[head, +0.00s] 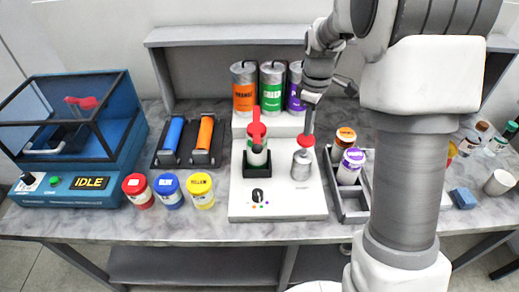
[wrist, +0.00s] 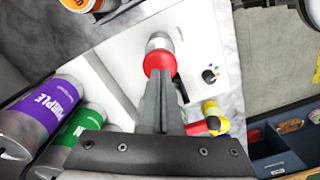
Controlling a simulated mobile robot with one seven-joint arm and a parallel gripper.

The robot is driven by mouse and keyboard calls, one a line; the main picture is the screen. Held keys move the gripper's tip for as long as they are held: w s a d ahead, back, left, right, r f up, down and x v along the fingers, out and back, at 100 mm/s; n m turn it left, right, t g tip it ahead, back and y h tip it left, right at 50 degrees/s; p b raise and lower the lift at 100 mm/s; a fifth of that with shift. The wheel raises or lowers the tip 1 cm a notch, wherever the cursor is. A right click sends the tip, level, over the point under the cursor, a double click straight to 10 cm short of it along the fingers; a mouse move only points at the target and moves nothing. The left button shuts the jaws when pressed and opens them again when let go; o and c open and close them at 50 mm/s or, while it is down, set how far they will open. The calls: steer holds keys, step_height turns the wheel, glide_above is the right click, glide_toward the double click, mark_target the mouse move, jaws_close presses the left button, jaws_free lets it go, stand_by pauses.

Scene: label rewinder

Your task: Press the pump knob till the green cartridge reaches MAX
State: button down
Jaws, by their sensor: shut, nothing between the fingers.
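The pump's red knob (head: 306,141) tops a silver cylinder (head: 303,163) on the right of the white base plate (head: 285,207). My gripper (head: 308,128) is shut and empty, pointing down right at the knob. In the wrist view its fingertips (wrist: 160,78) overlap the red knob (wrist: 157,61); whether they touch or press is unclear.
Orange (head: 244,88), green (head: 272,88) and purple (head: 295,88) canisters stand behind the pump. A black selector dial (head: 258,196) is at the plate's front. A grey tray (head: 350,204) with jars is close on the right. Three coloured jars stand left of the plate.

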mark_target(306, 138)
steer(key=shift+f, duration=0.1)
steer(key=shift+f+b, duration=1.2)
steer(key=shift+f, duration=0.45)
steer(key=shift+r+p, duration=1.25)
steer(key=shift+r, duration=0.5)
steer(key=shift+f, duration=0.15)
steer(key=shift+f+b, duration=1.3)
steer(key=shift+f, duration=0.45)
steer(key=shift+r+p, duration=1.35)
steer(key=shift+r, duration=0.5)
